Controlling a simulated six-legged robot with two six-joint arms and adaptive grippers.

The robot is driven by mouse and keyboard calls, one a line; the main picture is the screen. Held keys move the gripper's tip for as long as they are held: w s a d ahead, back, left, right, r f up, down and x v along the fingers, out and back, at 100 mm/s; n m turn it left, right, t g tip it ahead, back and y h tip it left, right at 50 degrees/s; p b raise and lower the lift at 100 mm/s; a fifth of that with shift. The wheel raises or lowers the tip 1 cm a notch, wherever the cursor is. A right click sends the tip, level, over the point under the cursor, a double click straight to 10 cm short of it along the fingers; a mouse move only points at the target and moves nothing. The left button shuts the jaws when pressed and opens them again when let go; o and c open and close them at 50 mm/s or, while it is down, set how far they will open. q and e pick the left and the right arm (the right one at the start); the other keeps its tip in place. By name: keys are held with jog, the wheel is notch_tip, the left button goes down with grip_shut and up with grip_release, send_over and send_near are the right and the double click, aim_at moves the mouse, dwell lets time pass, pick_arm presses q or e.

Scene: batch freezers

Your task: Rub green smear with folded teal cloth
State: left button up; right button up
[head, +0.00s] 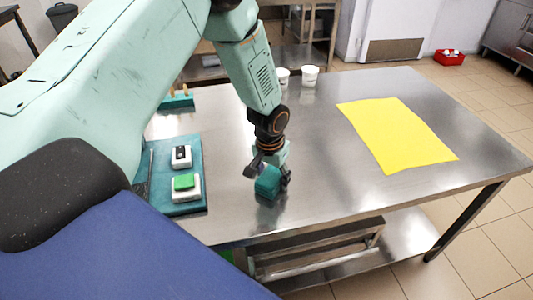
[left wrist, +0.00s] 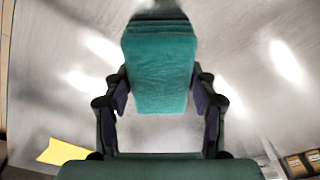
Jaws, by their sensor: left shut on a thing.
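The folded teal cloth (head: 267,188) is a thick block-like pad, held just at or above the steel table (head: 330,185). I cannot tell whether it touches the top. My left gripper (head: 266,174) is shut on it from above, near the table's front edge. In the left wrist view the cloth (left wrist: 160,75) sits between the two dark fingers (left wrist: 160,98), its face smooth and unmarked. I make out no green smear on the bare steel in either view; it may be hidden under the cloth or arm. My right gripper is out of view.
Left of the gripper, a teal mat (head: 190,208) bears two white blocks, one with a green top (head: 184,182). A teal peg rack (head: 178,102) and white cups (head: 310,76) stand farther back. A yellow sheet (head: 398,133) lies right; steel between is clear.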

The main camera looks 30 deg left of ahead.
pick_arm(q)
notch_tip(320, 180, up, 2)
jog(key=shift+r+p, duration=0.25)
jog(key=shift+p, duration=0.3)
jog(key=shift+d+r+p, duration=0.15)
jog(key=shift+r+p, duration=0.3)
jog(key=shift+r, duration=0.15)
jog(key=shift+d+r+p, duration=0.15)
jog(key=shift+r+p, duration=0.3)
jog(key=shift+r, duration=0.1)
jog(key=shift+w+a+r+p, duration=0.1)
jog(key=shift+a+r+p, duration=0.05)
jog(key=shift+r+p, duration=0.4)
jog(key=shift+w+a+r+p, duration=0.1)
jog(key=shift+r+p, duration=0.3)
jog(key=shift+p, duration=0.1)
jog(key=shift+s+r+p, duration=0.15)
jog(key=shift+r+p, duration=0.4)
jog(key=shift+r, duration=0.15)
jog(key=shift+d+r, duration=0.15)
jog(key=shift+a, duration=0.2)
jog(key=shift+d, duration=0.1)
